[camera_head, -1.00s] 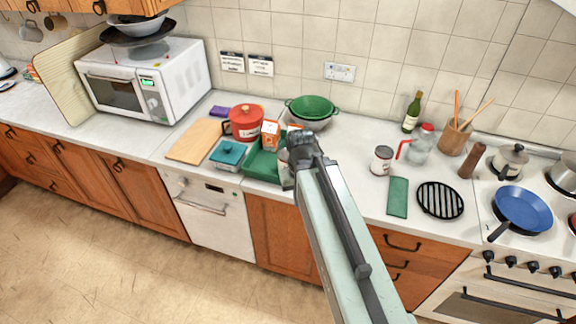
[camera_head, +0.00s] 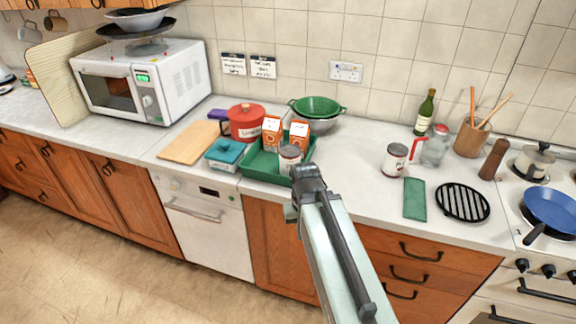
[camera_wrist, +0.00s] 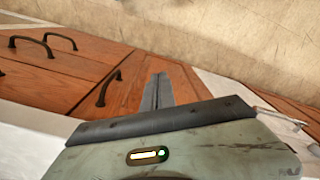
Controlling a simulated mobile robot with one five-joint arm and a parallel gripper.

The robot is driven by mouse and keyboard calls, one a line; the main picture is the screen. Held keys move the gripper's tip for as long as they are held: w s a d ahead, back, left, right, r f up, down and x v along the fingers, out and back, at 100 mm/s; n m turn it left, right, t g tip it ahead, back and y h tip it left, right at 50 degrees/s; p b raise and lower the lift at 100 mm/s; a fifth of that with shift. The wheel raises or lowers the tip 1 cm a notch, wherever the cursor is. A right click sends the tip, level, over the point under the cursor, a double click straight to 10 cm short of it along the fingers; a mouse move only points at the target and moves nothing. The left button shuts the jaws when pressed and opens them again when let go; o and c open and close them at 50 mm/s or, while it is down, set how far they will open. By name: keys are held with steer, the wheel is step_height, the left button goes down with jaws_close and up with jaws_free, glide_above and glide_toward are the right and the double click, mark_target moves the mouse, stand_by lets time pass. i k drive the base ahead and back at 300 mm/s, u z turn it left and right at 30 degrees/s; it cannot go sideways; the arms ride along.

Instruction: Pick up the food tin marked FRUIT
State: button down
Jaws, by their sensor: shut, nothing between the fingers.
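Two tins with red and white labels show in the head view; I cannot read FRUIT on either. One tin (camera_head: 289,158) stands at the front right of a green tray (camera_head: 262,181). The other tin (camera_head: 395,160) stands on the open counter to the right. My gripper (camera_head: 302,184) is in front of the tray and the nearer tin, near the counter's front edge, and appears apart from both. The wrist view shows its fingers (camera_wrist: 158,82) shut and empty, over drawer fronts and floor. No tin shows in the wrist view.
Two orange cartons (camera_head: 272,134) stand in the tray. A red pot (camera_head: 246,124) and teal-lidded dish (camera_head: 224,152) are left of it, a green colander (camera_head: 315,107) behind. A green cloth (camera_head: 414,198) and black trivet (camera_head: 462,202) lie right. Counter between tray and right tin is clear.

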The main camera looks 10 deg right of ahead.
mark_target(290, 154)
steer(key=u, duration=1.95)
steer(key=k, duration=0.35)
steer(key=u, duration=0.5)
